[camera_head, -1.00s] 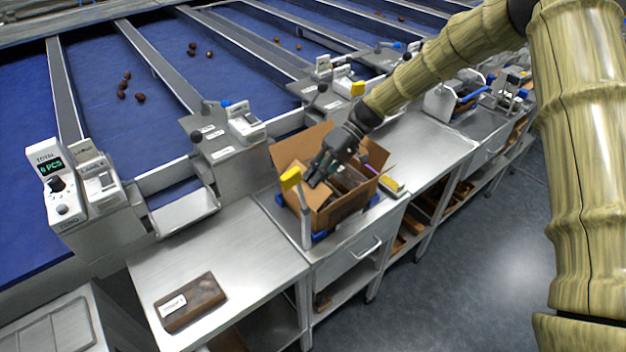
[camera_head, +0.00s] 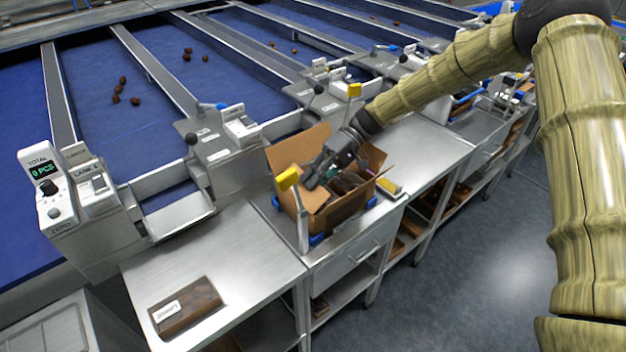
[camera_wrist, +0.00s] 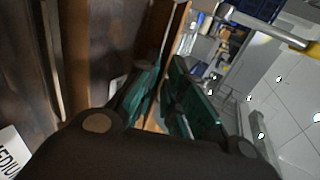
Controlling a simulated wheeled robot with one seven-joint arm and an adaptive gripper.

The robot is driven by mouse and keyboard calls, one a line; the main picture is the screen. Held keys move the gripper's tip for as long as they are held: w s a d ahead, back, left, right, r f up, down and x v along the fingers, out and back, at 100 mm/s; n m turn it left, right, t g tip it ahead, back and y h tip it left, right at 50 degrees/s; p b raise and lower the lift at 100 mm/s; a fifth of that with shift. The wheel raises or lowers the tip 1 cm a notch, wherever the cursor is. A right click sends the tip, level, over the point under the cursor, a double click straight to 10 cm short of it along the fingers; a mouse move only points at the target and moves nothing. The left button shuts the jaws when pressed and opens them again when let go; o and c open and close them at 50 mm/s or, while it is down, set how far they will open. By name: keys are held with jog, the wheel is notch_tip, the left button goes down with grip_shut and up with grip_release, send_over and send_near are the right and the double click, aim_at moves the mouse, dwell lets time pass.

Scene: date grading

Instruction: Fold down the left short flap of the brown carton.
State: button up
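The brown carton (camera_head: 349,213) stands on the metal bench in the head view. Its tall back flap (camera_head: 301,149) is upright and its right flap (camera_head: 374,158) stands up. A brown panel, apparently the left short flap (camera_head: 315,199), slants at the carton's left end. My gripper (camera_head: 312,181) is at this left end, fingers pointing down-left; its tips are partly hard to see. In the wrist view, my gripper (camera_wrist: 165,75) has its teal-padded fingers apart, with a brown cardboard edge (camera_wrist: 173,38) running between them. Contact with the cardboard cannot be told.
Dark packs lie inside the carton, one labelled MEDIUM (camera_wrist: 14,151). A yellow-topped post (camera_head: 302,215) stands close to the carton's left front. A brown labelled pack (camera_head: 186,306) lies on the left bench. A yellow-tipped item (camera_head: 388,187) lies right of the carton.

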jog(key=shift+o, duration=0.5)
jog(key=v, duration=1.2)
